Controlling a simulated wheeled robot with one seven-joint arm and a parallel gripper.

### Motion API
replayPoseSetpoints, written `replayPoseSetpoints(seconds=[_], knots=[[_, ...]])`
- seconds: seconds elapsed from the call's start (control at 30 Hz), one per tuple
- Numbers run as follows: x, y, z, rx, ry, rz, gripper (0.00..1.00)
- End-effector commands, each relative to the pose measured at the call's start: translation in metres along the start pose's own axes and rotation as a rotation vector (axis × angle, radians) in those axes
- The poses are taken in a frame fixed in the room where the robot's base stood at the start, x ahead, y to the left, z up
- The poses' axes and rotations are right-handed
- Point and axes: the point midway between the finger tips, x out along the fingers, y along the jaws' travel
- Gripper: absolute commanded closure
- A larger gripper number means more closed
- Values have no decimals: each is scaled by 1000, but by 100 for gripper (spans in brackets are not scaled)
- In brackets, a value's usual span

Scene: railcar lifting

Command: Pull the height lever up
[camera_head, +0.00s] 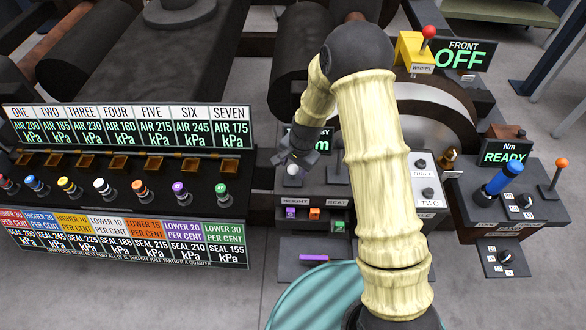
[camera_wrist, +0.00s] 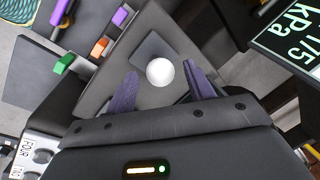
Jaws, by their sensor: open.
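The height lever has a white ball knob (camera_wrist: 160,71), seen end-on in the wrist view above a dark square plate (camera_wrist: 148,46). In the head view the white knob (camera_head: 293,170) shows just above the HEIGHT label (camera_head: 295,199). My gripper (camera_wrist: 160,70) is open, with one purple-grey finger on each side of the knob and a gap on both sides. In the head view my gripper (camera_head: 295,161) is at the knob and partly covers it. The lever's shaft is hidden, and I cannot tell how deep the knob sits between the fingers.
Purple (camera_head: 290,213), orange (camera_head: 314,213) and green (camera_head: 339,225) blocks sit below the lever panel. A board of gauges and coloured knobs (camera_head: 125,185) stands close on the left. A console with a blue handle (camera_head: 497,181) is on the right. My arm hides part of the panel's display.

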Motion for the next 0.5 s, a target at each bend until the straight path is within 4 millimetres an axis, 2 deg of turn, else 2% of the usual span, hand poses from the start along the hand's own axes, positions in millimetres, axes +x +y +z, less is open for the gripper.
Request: replayPoseSetpoints(seconds=[0.03, 0.2, 0.5], knots=[[8, 0, 0, 0, -2, 1, 47], [21, 0, 0, -1, 0, 0, 47], [22, 0, 0, -1, 0, -1, 49]])
